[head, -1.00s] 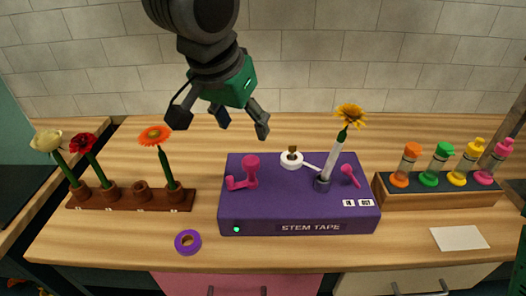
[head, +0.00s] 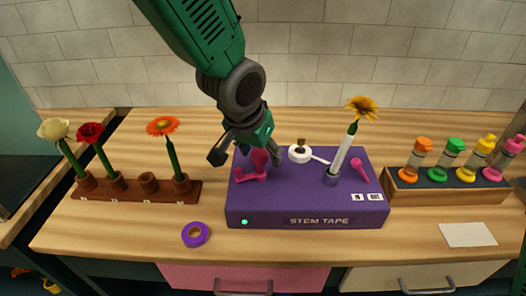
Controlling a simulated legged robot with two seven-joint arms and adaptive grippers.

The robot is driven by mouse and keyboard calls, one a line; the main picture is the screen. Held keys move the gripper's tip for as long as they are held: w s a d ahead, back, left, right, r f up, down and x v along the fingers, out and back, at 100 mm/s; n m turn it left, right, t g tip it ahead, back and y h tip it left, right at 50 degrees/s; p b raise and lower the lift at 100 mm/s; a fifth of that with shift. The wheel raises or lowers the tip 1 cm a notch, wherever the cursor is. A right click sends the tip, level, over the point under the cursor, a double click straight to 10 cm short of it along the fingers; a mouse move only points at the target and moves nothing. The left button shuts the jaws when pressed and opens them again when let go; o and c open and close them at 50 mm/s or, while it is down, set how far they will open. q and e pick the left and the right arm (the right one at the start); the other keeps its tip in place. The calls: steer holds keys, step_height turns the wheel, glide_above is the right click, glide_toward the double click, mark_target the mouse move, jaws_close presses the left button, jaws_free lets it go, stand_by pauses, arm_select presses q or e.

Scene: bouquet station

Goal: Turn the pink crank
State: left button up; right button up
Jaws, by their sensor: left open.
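The pink crank (head: 248,174) is on the left part of the top of the purple stem tape machine (head: 300,205), with its arm pointing left. A pink post or knob (head: 260,160) rises beside it, partly hidden by my gripper. My left gripper (head: 245,162) is open, with its fingers spread just above and around the pink crank area; I cannot tell whether it touches. A yellow flower (head: 362,108) stands upright, slightly tilted, in the grey holder (head: 331,179) on the machine. A pink lever (head: 360,172) is at the machine's right. My right gripper is not in view.
A wooden rack (head: 130,195) with several flowers stands left. The counter's front left is mostly clear.

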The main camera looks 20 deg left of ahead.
arm_select(q)
steer(key=shift+a, duration=0.5)
steer(key=c, duration=0.6)
steer(key=shift+d, duration=0.1)
steer(key=c, duration=0.6)
steer(key=shift+o, duration=0.2)
steer(key=shift+d+r, duration=0.1)
steer(key=shift+d, duration=0.6)
steer(key=m+p, duration=0.2)
steer(key=a+m+h+p, duration=0.1)
steer(key=shift+r+p, duration=0.25)
steer(key=shift+p, duration=0.05)
steer(key=shift+w+m+p, duration=0.1)
steer(key=shift+m+p, duration=0.2)
steer(key=shift+m, duration=0.1)
steer(key=shift+d+f+m+h, duration=0.15)
steer(key=shift+d+m+h, duration=0.05)
steer(key=shift+m+h, duration=0.1)
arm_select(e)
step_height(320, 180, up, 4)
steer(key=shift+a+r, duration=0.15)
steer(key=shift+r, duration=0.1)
